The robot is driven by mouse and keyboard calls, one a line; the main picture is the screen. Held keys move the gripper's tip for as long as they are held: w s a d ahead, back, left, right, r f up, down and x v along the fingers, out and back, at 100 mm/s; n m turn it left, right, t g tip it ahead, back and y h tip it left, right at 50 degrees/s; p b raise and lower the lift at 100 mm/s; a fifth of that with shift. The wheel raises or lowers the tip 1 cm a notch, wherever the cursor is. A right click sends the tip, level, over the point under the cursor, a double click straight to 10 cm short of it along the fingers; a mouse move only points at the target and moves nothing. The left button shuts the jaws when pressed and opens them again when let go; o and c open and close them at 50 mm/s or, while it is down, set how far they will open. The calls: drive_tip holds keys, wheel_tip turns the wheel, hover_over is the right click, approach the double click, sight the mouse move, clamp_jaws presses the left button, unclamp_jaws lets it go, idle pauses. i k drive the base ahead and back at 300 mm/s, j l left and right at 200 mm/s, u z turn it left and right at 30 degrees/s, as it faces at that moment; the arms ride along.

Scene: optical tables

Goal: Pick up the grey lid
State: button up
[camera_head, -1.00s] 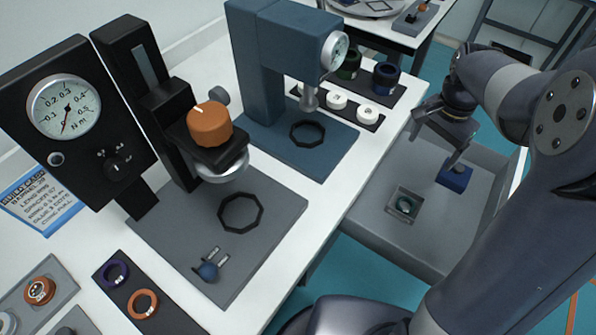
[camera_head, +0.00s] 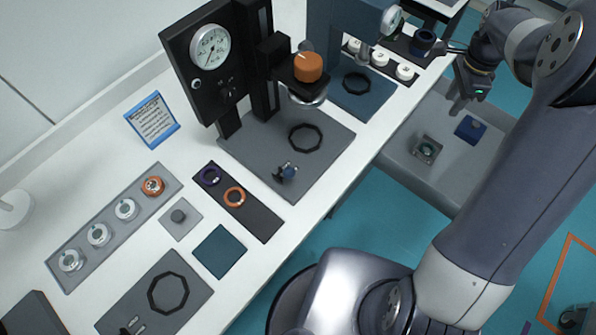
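Near the lid are a teal square (camera_head: 219,251), a dark strip with rings (camera_head: 262,222) and a grey strip with several dials (camera_head: 82,242). A black press (camera_head: 262,70) stands behind.

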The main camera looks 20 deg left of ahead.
sight(181, 218)
drive_tip(key=k+j+u, duration=0.2)
drive_tip(key=k+u, duration=0.25)
drive_tip(key=k+j+u, duration=0.3)
drive_tip(key=u, duration=1.05)
